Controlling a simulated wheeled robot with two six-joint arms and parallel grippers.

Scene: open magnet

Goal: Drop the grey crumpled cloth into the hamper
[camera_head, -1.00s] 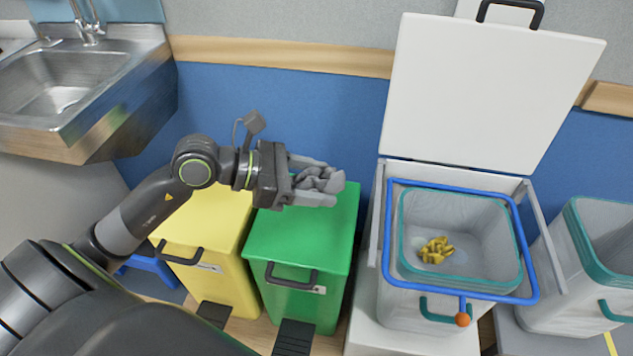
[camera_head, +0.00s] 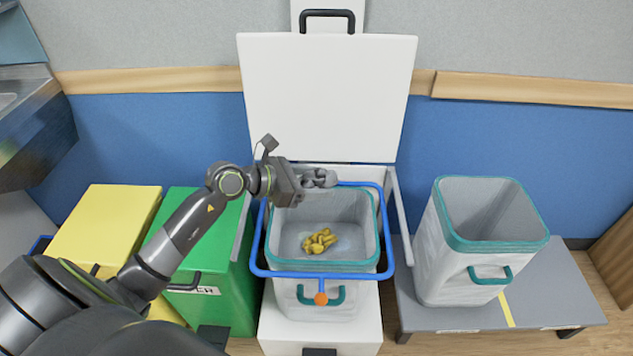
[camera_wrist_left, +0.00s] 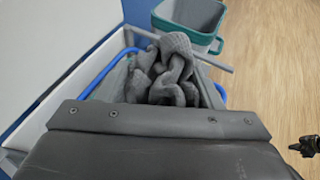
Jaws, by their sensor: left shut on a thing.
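The grey crumpled cloth (camera_head: 320,178) is held in my left gripper (camera_head: 312,182), which is shut on it. They are above the back of an open white hamper (camera_head: 266,318). The hamper has a blue hoop frame (camera_head: 388,230) and a teal-rimmed grey liner (camera_head: 285,225). The cloth fills the middle of the left wrist view (camera_wrist_left: 172,72), above the hamper. A crumpled yellow cloth (camera_head: 319,241) lies on the liner's bottom. The hamper's white lid (camera_head: 328,95) stands open behind.
Yellow (camera_head: 105,230) and green (camera_head: 230,255) lidded bins stand left of the hamper. Another grey basket with a teal rim (camera_head: 453,245) stands on a low grey platform (camera_head: 560,300) to the right. A blue wall is behind.

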